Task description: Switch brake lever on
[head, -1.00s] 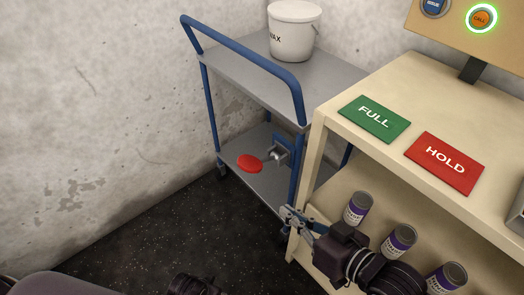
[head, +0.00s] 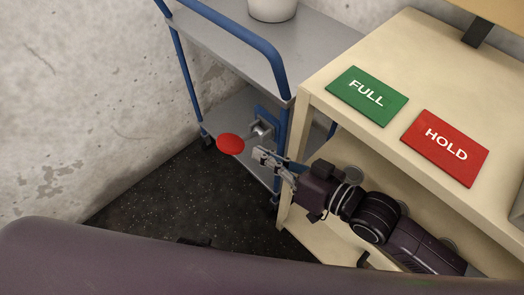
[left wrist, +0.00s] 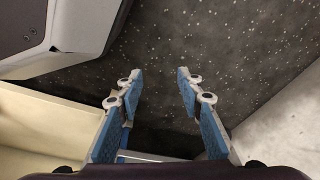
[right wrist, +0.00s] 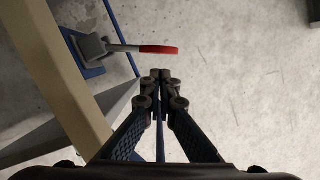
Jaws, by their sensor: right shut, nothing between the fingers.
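The brake lever has a red round pad (head: 230,145) on a grey arm, fixed to a grey bracket (head: 262,128) on the blue-framed cart. In the right wrist view the red pad (right wrist: 160,49) appears edge-on, just beyond the fingertips, and its bracket (right wrist: 92,48) is at upper left. My right gripper (head: 259,154) is shut and empty beside the lever, close to the pad's right side; contact cannot be told. It also shows in the right wrist view (right wrist: 160,75). My left gripper (left wrist: 156,76) is open and empty above the dark floor.
The cart's upper shelf (head: 225,55) carries a white bucket (head: 271,8). A cream shelf unit (head: 420,60) with green FULL (head: 367,95) and red HOLD (head: 446,147) signs stands right, close to my right arm. A concrete wall (head: 80,90) is left. Dark floor (head: 165,190) is clear.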

